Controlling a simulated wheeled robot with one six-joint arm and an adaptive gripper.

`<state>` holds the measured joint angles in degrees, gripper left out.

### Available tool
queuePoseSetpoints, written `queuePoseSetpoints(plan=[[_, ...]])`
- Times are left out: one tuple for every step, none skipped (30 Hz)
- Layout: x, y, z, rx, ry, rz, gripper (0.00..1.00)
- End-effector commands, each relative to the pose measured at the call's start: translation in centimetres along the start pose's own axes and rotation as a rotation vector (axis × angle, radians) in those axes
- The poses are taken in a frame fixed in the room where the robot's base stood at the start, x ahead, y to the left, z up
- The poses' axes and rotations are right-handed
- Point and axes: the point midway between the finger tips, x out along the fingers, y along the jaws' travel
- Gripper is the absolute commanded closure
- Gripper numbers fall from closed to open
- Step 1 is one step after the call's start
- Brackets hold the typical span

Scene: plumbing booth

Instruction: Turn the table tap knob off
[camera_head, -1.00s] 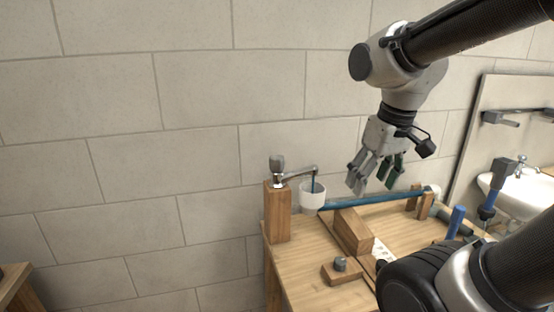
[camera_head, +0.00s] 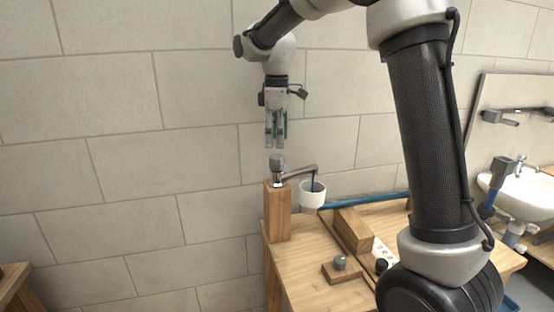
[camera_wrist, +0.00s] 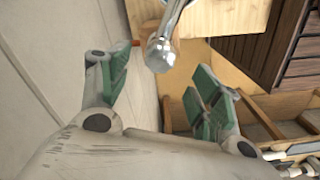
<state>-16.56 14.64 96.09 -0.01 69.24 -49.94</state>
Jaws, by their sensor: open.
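The table tap knob (camera_head: 277,161) is a small grey knob on top of a wooden post (camera_head: 278,213) at the table's far left corner. The tap's metal spout (camera_head: 303,169) reaches right, over a white cup (camera_head: 313,198). A thin blue stream (camera_head: 313,183) runs from the spout end into the cup. My gripper (camera_head: 276,144) points straight down just above the knob. In the wrist view, my gripper (camera_wrist: 160,85) is open, with green-padded fingers well apart. A shiny rounded metal tap part (camera_wrist: 160,54), seemingly the knob, appears between and beyond them. I see no contact.
A wooden block (camera_head: 352,230), a small block with a grey knob (camera_head: 341,266) and a blue pipe (camera_head: 365,201) are on the wooden table (camera_head: 292,263). A white sink (camera_head: 515,188) stands at the right. The tiled wall (camera_head: 200,150) is close behind the tap.

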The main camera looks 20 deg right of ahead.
Motion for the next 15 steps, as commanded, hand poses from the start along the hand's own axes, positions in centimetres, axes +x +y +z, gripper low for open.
queuePoseSetpoints(plan=[[0.8, -0.1, 0.1, 0.0, -0.003, -0.004, 0.36], [1.2, -0.1, 0.1, 0.0, -0.002, -0.003, 0.36], [1.9, -0.1, 0.1, 0.001, -0.003, -0.004, 0.36], [2.5, -0.1, 0.1, 0.001, -0.003, -0.004, 0.36], [3.0, -0.1, 0.1, 0.001, -0.003, -0.004, 0.36], [3.7, -0.1, 0.1, 0.002, -0.003, -0.003, 0.36], [4.2, -0.1, 0.1, 0.002, -0.003, -0.004, 0.36], [4.7, -0.1, 0.1, 0.002, -0.003, -0.004, 0.36], [5.2, -0.1, 0.1, 0.002, -0.002, -0.003, 0.36], [5.6, -0.1, 0.1, 0.002, -0.002, -0.003, 0.36], [6.0, -0.1, 0.1, 0.002, -0.002, -0.002, 0.36], [6.4, -0.1, 0.1, 0.003, -0.002, -0.002, 0.36], [6.6, -0.1, 0.1, 0.003, -0.002, -0.002, 0.36], [6.8, -0.1, 0.1, 0.003, -0.002, -0.002, 0.36], [7.0, 0.0, 0.1, 0.003, -0.001, -0.001, 0.36]])
